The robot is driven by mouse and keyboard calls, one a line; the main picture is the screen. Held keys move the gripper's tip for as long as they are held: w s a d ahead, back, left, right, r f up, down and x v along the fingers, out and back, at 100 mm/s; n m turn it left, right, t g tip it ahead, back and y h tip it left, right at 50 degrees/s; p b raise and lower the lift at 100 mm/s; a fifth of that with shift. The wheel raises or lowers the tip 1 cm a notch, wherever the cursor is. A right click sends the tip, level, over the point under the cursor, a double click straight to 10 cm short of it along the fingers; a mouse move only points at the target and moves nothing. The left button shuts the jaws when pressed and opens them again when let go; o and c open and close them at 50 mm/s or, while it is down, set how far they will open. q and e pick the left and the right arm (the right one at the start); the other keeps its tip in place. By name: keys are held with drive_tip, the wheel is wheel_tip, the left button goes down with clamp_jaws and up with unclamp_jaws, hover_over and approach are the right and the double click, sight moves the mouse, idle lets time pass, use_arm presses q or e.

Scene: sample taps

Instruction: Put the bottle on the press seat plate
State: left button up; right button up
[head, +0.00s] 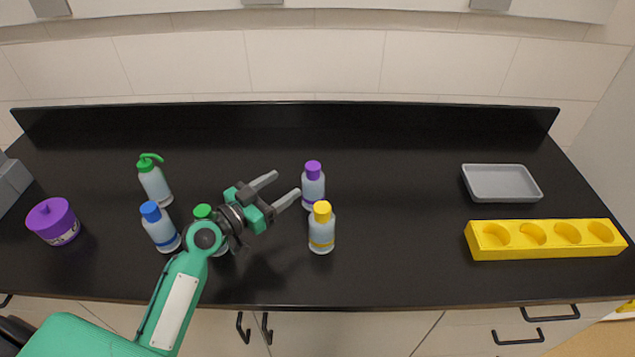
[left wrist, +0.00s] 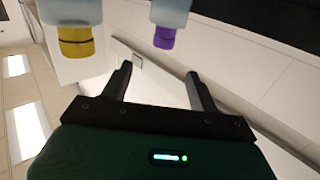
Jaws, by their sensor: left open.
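Several bottles stand upright on the black counter. One has a purple cap (head: 313,185), one a yellow cap (head: 321,230), one a blue cap (head: 161,228), and one a green cap (head: 203,212), partly hidden by my arm. My left gripper (head: 287,184) is open and empty, its fingers pointing right toward the purple-capped bottle, just left of it. In the left wrist view, the purple-capped bottle (left wrist: 170,20) and the yellow-capped bottle (left wrist: 73,25) appear upside down beyond the open fingers (left wrist: 160,85). I cannot make out a press seat plate. My right gripper is out of view.
A grey object (head: 10,182) is cut off at the left edge. A grey tray (head: 501,183) and a yellow rack (head: 500,252) with round holes lie at right. The counter's middle right is clear.

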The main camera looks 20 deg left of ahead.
sight(318, 164)
use_arm(q)
drive_tip(key=p+x, duration=0.3)
drive_tip(key=x, duration=0.5)
drive_tip(key=shift+w+d, duration=0.1)
drive_tip(key=w, duration=0.1)
drive_tip(key=w+d+p, duration=0.1)
drive_tip(key=w+f+p, duration=0.1)
drive_tip(key=shift+w+d, duration=0.2)
drive_tip(key=shift+w, duration=0.2)
drive_tip(key=shift+w+d, duration=0.2)
drive_tip(key=shift+w, duration=0.05)
drive_tip(key=shift+f, duration=0.1)
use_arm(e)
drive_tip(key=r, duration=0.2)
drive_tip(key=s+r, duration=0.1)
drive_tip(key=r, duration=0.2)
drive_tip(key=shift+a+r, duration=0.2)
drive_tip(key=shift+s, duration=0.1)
use_arm(q)
drive_tip(key=shift+c, duration=1.1)
clamp_jaws()
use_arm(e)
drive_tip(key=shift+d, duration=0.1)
